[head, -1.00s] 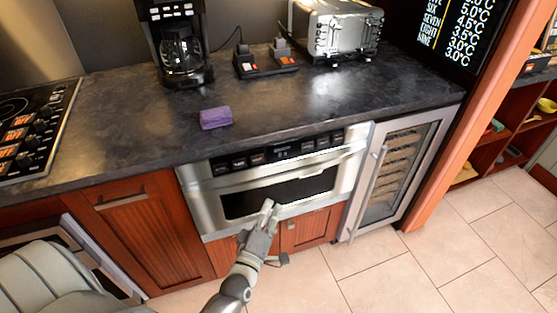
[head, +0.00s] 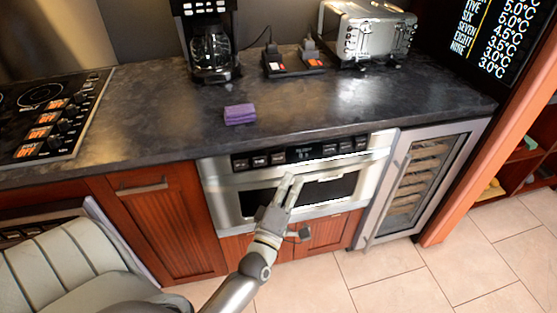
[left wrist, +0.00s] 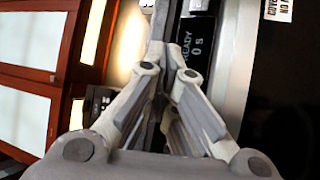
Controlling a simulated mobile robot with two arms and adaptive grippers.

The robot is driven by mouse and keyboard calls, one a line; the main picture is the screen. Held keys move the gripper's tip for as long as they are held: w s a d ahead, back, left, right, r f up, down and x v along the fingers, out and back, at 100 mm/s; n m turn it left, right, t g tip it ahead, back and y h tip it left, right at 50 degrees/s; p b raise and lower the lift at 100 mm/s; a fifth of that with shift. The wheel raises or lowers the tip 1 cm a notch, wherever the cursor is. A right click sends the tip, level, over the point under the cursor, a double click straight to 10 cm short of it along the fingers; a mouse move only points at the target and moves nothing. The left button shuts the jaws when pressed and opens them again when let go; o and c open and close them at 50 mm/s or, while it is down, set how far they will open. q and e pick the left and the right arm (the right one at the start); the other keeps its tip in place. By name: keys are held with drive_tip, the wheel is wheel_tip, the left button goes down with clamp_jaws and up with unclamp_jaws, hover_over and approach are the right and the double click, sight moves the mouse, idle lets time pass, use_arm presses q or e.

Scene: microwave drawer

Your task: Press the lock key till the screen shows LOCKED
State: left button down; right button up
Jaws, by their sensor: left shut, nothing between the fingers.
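The steel microwave drawer (head: 226,190) is set under the counter, with a dark control panel along its top edge. The panel's screen (head: 300,154) is too small to read in the head view. In the left wrist view the screen (left wrist: 191,42), turned sideways, reads READY and 0 s. Dark keys (head: 260,161) lie left of the screen and more (head: 345,147) lie right of it. I cannot tell which is the lock key. My left gripper (head: 289,179) is shut and empty, in front of the drawer with its tips just below the screen. My right gripper is out of view.
A purple sponge-like block (head: 240,114), a coffee maker (head: 210,45) and a toaster (head: 370,35) stand on the dark counter (head: 150,115). A glass-door cooler (head: 420,185) adjoins the drawer on the right. A padded chair (head: 50,260) occupies the lower left.

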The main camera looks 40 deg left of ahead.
use_arm(q)
drive_tip(key=b, duration=0.2)
approach(290, 151)
drive_tip(key=w+d+r, duration=0.1)
drive_tip(key=w+r, duration=0.1)
drive_tip(key=w, duration=0.1)
drive_tip(key=shift+w+a+f, duration=0.15)
drive_tip(key=shift+a+f, duration=0.15)
drive_tip(key=shift+a, duration=0.05)
drive_tip(key=shift+w+a+b, duration=0.1)
drive_tip(key=shift+b, duration=0.2)
idle(0.7)
drive_tip(key=shift+w+a+f, duration=0.1)
drive_tip(key=shift+w+a, duration=0.05)
drive_tip(key=shift+a, duration=0.05)
drive_tip(key=shift+w+a, duration=0.25)
drive_tip(key=shift+a, duration=0.05)
idle(0.7)
idle(0.3)
drive_tip(key=shift+s+d, duration=0.55)
drive_tip(key=shift+d, duration=0.05)
